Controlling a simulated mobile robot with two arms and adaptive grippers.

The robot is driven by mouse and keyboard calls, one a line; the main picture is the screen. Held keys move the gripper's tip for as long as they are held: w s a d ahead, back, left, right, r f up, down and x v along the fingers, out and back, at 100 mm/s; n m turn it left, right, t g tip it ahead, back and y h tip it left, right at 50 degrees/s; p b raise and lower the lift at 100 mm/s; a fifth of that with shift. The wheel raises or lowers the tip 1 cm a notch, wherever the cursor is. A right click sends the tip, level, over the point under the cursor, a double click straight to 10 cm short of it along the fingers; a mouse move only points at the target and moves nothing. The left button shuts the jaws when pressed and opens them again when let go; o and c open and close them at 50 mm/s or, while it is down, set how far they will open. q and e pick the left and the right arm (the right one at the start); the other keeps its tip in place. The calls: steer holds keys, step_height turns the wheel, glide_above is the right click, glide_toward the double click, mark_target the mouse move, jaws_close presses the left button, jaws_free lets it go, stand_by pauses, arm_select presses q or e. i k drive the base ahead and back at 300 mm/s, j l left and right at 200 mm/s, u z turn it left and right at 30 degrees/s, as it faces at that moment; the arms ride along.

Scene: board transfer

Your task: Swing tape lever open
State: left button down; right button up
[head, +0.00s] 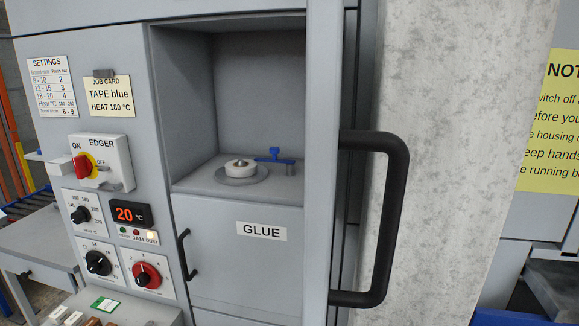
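A small blue lever (272,157) with a raised knob sits on a grey post inside the open recess of the grey machine. It lies roughly level, its arm reaching left towards a round spindle (240,164) with a white collar. The spindle stands on a grey disc (240,177) on the recess floor. I cannot tell whether the lever tip touches the spindle disc. Neither of my grippers is in view.
A large black handle (392,215) stands out to the right of the recess. Below it is the GLUE panel (262,231) with a small black handle (184,255). Left are a red edger switch (84,168), knobs and a display (130,215) reading 20 °C.

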mark_target(274, 151)
steer(key=i+l, duration=0.15)
steer(key=i+j, duration=0.2)
steer(key=k+j, duration=0.1)
steer(key=j, duration=0.85)
steer(key=k+j, duration=0.15)
steer(key=j, duration=0.3)
steer(key=k+j, duration=0.1)
steer(key=j, duration=0.35)
steer(key=k+j, duration=0.1)
steer(key=j, duration=0.85)
steer(key=k+z, duration=0.05)
